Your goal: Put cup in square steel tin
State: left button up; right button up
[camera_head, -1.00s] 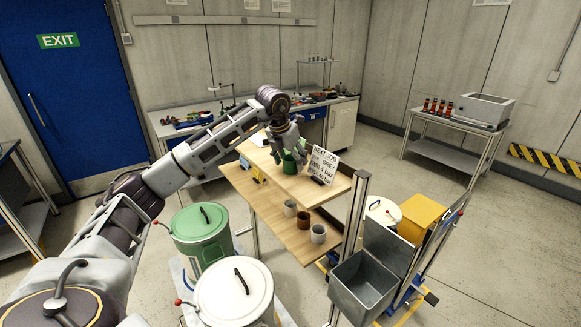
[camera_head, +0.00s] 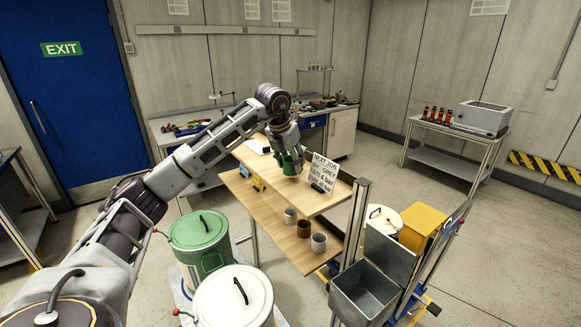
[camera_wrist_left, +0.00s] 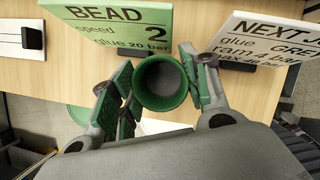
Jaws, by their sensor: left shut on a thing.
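A green cup (camera_head: 291,164) is in my left gripper (camera_head: 289,153) over the upper wooden shelf (camera_head: 313,206). The left wrist view shows the cup (camera_wrist_left: 160,83) from above, mouth up, between the two green-padded fingers (camera_wrist_left: 160,92), which are shut on it. I cannot tell whether its base touches the wood. The square steel tin (camera_head: 359,302) is an open grey box at the lower right, with its lid (camera_head: 390,254) raised. It looks empty. My right gripper is out of view.
A white "NEXT JOB" sign (camera_head: 323,172) stands close right of the cup. A green "BEAD" board (camera_wrist_left: 110,28) is beside it. A grey upright post (camera_head: 356,225) stands between the shelves and the tin. Several cups stand on the lower shelf (camera_head: 278,228).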

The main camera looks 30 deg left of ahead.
pick_arm(q)
notch_tip(320, 180, up, 8)
jog(key=shift+f+b, duration=0.25)
jog(key=shift+b, duration=0.05)
jog(key=shift+f, duration=0.15)
dwell(0.9)
